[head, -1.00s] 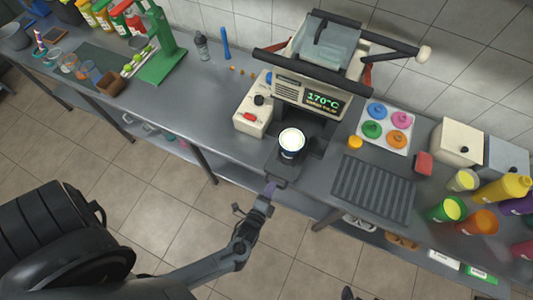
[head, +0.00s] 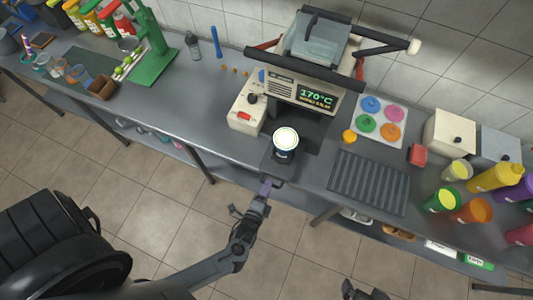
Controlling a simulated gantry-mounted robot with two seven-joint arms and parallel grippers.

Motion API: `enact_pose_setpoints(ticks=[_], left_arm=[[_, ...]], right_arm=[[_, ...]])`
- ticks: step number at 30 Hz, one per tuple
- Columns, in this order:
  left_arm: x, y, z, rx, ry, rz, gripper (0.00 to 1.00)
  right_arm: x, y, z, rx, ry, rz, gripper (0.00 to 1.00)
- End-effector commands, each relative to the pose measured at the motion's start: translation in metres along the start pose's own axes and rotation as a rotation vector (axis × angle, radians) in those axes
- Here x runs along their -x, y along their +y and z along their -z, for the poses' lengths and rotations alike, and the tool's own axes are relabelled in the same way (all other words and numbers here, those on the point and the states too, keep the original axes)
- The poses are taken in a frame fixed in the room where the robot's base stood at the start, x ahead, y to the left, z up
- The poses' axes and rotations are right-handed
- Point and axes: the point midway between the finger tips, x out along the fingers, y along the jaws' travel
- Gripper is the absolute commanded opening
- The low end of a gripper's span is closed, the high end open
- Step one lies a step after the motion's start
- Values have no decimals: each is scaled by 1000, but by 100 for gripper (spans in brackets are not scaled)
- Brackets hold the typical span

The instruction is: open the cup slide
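The cup slide (head: 270,163) is a dark tray at the front of the press machine, sticking out over the counter's front edge. A white-topped dark cup (head: 285,139) stands upright on it, at its rear. My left gripper (head: 267,188) comes from below and its tip is at the slide's front handle (head: 277,182). At this size I cannot tell whether the fingers are closed on the handle. Part of my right gripper (head: 364,291) shows at the bottom edge, away from the slide; its fingers are unclear.
The cream machine (head: 290,88) shows 170°C, with a control box (head: 247,113) at its left. A ribbed dark mat (head: 368,184) lies to the right, with a colored-disc tray (head: 382,117) behind. Bottles and cups crowd the far right. Floor space before the counter is free.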

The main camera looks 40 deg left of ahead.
Motion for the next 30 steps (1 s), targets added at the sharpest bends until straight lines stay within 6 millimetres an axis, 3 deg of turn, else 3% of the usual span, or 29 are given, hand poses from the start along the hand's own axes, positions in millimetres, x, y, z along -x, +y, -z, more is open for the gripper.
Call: enact_pose_setpoints(ticks=[5, 21, 30], left_arm=[[12, 1, 0, 0, 1, -1, 39], [95, 1, 0, 0, 2, -1, 39], [108, 0, 0, 0, 0, 1, 39]], right_arm=[[0, -1, 0, -3, 0, 2, 100], [0, -2, 1, -9, 1, 8, 100], [0, -2, 0, -7, 1, 6, 100]])
